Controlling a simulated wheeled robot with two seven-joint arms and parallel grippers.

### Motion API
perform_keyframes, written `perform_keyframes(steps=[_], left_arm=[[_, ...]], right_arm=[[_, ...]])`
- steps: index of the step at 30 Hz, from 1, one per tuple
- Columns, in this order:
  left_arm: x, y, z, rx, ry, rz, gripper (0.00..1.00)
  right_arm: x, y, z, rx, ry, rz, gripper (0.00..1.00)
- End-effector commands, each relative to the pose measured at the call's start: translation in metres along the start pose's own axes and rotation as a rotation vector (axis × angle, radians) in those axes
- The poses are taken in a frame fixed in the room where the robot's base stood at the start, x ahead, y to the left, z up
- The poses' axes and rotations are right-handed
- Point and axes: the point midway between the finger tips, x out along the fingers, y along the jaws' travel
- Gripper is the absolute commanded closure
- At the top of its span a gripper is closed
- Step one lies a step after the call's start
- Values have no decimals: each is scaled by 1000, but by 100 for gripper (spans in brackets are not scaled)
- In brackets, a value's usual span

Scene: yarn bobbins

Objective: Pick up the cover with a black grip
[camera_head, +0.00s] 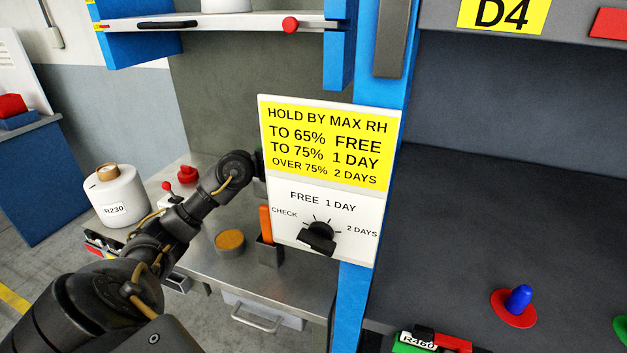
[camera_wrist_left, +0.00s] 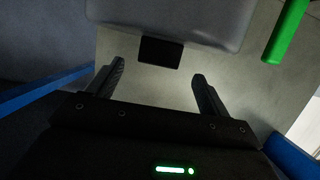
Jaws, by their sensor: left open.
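In the head view a red disc (camera_head: 512,309) with a blue knob (camera_head: 519,298) lies on the dark shelf at the lower right. A green piece (camera_head: 621,330) is cut off at the right edge. My left arm reaches up and right, and its gripper is hidden behind the sign panel. In the left wrist view my left gripper (camera_wrist_left: 157,75) is open, with nothing between its fingers. A black rectangular part (camera_wrist_left: 161,52) lies beyond the fingertips, below a pale grey body (camera_wrist_left: 165,20). My right gripper is not visible.
The sign panel (camera_head: 323,212) with a black dial hangs on a blue post (camera_head: 390,110). A white jar (camera_head: 111,203), a red knob (camera_head: 187,174) and an orange-topped dish (camera_head: 230,241) stand on the steel bench. A green bar (camera_wrist_left: 288,30) shows in the wrist view.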

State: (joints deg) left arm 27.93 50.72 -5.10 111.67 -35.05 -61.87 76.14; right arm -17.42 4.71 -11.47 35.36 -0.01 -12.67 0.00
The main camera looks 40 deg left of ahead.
Motion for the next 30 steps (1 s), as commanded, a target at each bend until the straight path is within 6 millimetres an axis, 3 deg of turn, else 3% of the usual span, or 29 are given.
perform_keyframes(steps=[10,19,28,30], left_arm=[[18,1,0,1,0,0,20],[59,2,0,0,1,-1,20],[64,2,1,1,2,0,20],[64,2,1,1,1,0,28]], right_arm=[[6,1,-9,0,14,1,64],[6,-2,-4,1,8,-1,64],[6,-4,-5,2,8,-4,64],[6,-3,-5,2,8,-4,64]])
